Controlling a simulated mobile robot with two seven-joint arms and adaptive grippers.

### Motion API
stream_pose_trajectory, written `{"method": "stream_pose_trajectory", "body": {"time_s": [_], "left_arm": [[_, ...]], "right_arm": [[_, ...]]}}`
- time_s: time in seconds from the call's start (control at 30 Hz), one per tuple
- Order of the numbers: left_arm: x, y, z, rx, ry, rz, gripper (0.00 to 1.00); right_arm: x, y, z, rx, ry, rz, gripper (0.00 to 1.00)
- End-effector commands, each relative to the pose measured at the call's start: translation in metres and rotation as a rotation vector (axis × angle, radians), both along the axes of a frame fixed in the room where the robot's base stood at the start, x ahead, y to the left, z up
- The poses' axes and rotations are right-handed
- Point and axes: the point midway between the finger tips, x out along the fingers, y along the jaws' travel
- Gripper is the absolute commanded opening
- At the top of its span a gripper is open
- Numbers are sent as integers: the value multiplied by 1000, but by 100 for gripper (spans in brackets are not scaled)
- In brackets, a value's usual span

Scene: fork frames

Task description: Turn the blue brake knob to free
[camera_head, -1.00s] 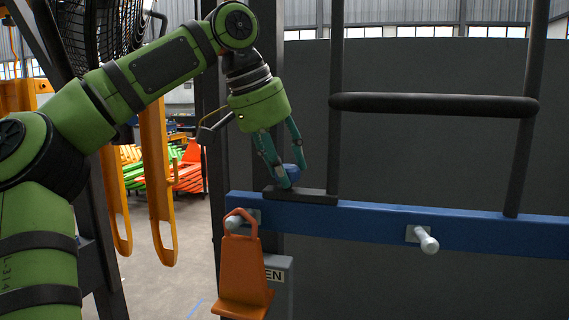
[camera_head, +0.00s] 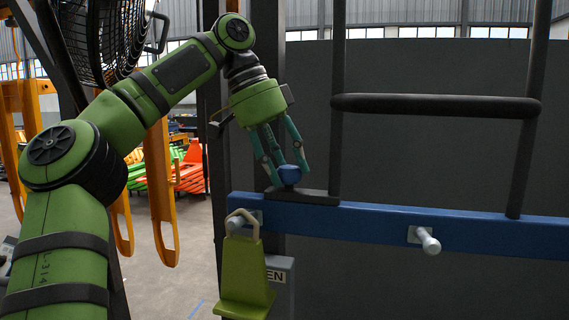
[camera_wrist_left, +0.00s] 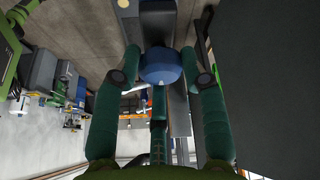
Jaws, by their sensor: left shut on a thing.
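The blue brake knob (camera_head: 289,174) sits on a dark plate (camera_head: 303,197) on top of the blue rail, at its left part. My left gripper (camera_head: 291,179) reaches down to it with its teal fingers around the knob and is shut on it. In the left wrist view the knob (camera_wrist_left: 160,67) lies between the fingertips, with a finger on each side. How far the knob is turned cannot be told. My right gripper is not in view.
The blue rail (camera_head: 375,222) carries a grey peg (camera_head: 427,240) at right. A yellow-green tapered piece with a loop (camera_head: 243,270) hangs at the rail's left end, before a grey box marked "EN" (camera_head: 281,285). A black tube frame (camera_head: 435,105) stands right of the gripper.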

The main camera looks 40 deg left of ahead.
Motion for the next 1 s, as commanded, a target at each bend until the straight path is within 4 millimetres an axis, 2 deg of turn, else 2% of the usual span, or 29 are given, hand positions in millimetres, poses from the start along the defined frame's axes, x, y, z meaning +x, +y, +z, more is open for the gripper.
{"method": "stream_pose_trajectory", "body": {"time_s": [0.5, 0.53, 0.57, 0.6, 1.0], "left_arm": [[0, 0, -1, 2, 2, -19, 10], [0, 0, -1, 2, 2, -19, 50], [0, 0, -1, 2, 2, -19, 62], [0, 0, -1, 2, 2, -19, 65], [0, 2, 3, 1, 0, -15, 65]], "right_arm": [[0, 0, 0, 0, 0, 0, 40], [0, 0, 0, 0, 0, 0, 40], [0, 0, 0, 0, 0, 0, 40], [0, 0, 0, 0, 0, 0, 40], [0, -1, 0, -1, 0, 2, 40]]}}
